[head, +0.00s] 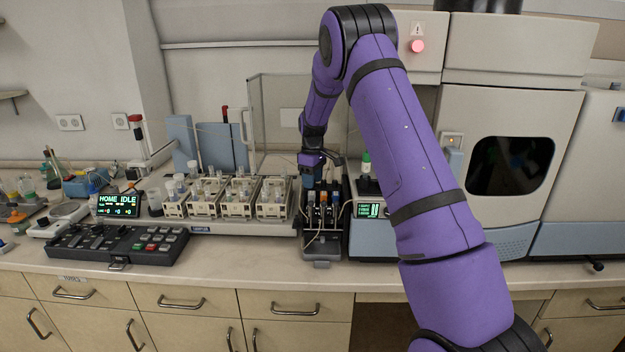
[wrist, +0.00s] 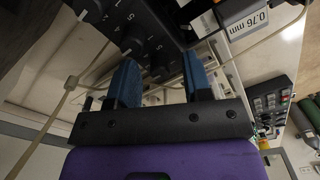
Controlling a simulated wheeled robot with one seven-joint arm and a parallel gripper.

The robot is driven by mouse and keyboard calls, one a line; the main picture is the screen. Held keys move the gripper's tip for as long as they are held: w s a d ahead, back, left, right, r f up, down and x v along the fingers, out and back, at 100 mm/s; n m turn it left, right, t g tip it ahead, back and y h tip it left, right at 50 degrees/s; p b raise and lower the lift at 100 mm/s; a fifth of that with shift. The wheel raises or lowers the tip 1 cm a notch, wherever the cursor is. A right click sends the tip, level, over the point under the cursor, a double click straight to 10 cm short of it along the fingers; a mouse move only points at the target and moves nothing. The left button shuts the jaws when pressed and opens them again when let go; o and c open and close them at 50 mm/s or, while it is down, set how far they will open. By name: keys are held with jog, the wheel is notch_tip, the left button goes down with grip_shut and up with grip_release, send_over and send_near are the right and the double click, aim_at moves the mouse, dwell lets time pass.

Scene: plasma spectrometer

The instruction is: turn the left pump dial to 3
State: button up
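The dark pump unit (head: 322,243) stands on the bench in the head view, with coloured parts and tubing on top. In the wrist view its black panel (wrist: 178,32) carries black dials with white marks, among them one at the top left (wrist: 88,8) and one near the middle (wrist: 130,38). I cannot tell which is the left pump dial, nor read its setting. My gripper (wrist: 160,65) is open, its two blue fingers apart near the dials, holding nothing. In the head view my gripper (head: 310,180) is low over the back of the pump; its fingertips are partly hidden.
A sampler with several vial racks (head: 240,197) stands left of the pump, before a clear panel. A box with a green display (head: 368,210) stands close on the right. A black keypad (head: 115,243) lies at the front left. Thin tubing (wrist: 68,85) crosses near my fingers.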

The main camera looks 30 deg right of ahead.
notch_tip(320, 180, up, 11)
dwell(0.6)
jog(key=shift+f, duration=0.1)
dwell(0.3)
